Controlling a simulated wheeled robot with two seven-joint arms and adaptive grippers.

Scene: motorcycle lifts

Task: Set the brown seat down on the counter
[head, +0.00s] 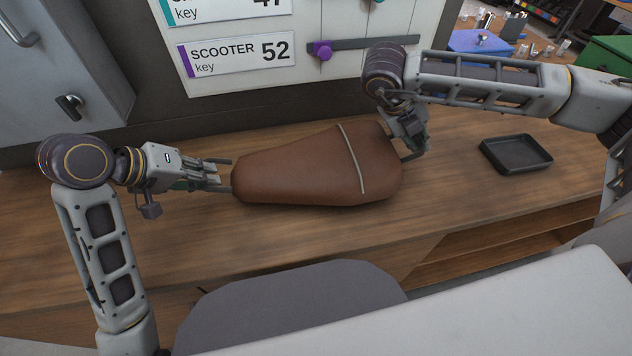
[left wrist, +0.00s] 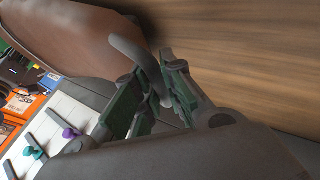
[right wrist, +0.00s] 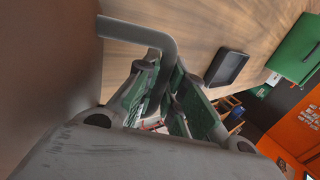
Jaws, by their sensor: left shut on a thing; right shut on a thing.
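The brown seat (head: 300,172) lies level across the wooden counter (head: 480,210) in the head view, with a pale strap over its wider right part. I cannot tell whether its underside touches the counter or is slightly above it. My left gripper (head: 220,174) is at the narrow left end, shut on a grey handle (left wrist: 128,48) of the seat. My right gripper (head: 412,143) is at the wide right end, shut on another grey bent handle (right wrist: 150,38). The seat also shows in the left wrist view (left wrist: 75,35) and, dark, in the right wrist view (right wrist: 45,70).
A black tray (head: 516,154) lies on the counter to the right of the seat. A key board (head: 236,77) with a purple knob (head: 322,50) hangs behind. A grey stool-like shape (head: 290,305) stands in front.

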